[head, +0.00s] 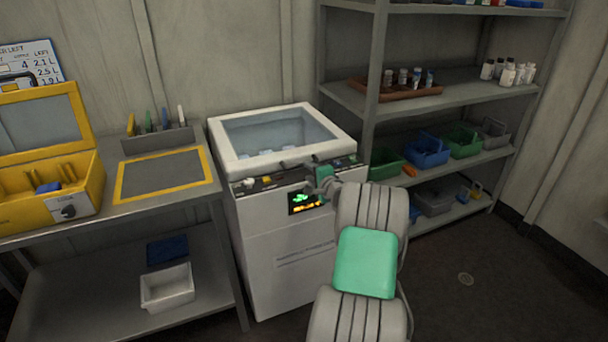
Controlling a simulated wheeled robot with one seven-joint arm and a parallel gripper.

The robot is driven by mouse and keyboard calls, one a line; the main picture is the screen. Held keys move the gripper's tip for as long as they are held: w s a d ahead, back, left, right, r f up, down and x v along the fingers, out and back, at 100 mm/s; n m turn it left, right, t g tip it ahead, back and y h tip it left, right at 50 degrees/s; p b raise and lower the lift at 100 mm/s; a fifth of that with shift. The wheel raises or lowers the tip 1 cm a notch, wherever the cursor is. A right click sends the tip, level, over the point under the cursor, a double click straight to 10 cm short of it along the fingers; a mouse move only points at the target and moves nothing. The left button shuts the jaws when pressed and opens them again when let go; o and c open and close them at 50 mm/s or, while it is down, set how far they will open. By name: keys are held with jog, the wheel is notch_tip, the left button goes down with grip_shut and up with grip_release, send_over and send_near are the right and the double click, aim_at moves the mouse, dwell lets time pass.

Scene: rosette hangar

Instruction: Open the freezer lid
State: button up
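The white freezer (285,250) stands in the middle, between the workbench and the shelf unit. Its lid (232,158) has a white frame around a clear window and looks down or nearly so. A dark strip with small items (262,181) runs just below the lid's front edge. A small display (306,201) with green and orange marks sits on the freezer's front. My gripper (316,178) is at the right part of the freezer's front, close under the lid's edge. My wrist partly hides it. I cannot tell whether its fingers are open or touch anything.
The workbench (190,208) at left holds an open yellow case (75,212), a yellow-framed mat (162,178) and a holder with upright tools (158,141). A white bin (167,288) is below. Shelves (460,95) with bottles and bins stand right. Floor at right is clear.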

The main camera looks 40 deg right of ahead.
jog(key=x, duration=0.5)
jog(key=d+x, duration=0.1)
jog(key=x, duration=0.1)
jog(key=shift+w, duration=0.2)
jog(key=shift+c, duration=0.4)
grip_shut()
dwell(0.7)
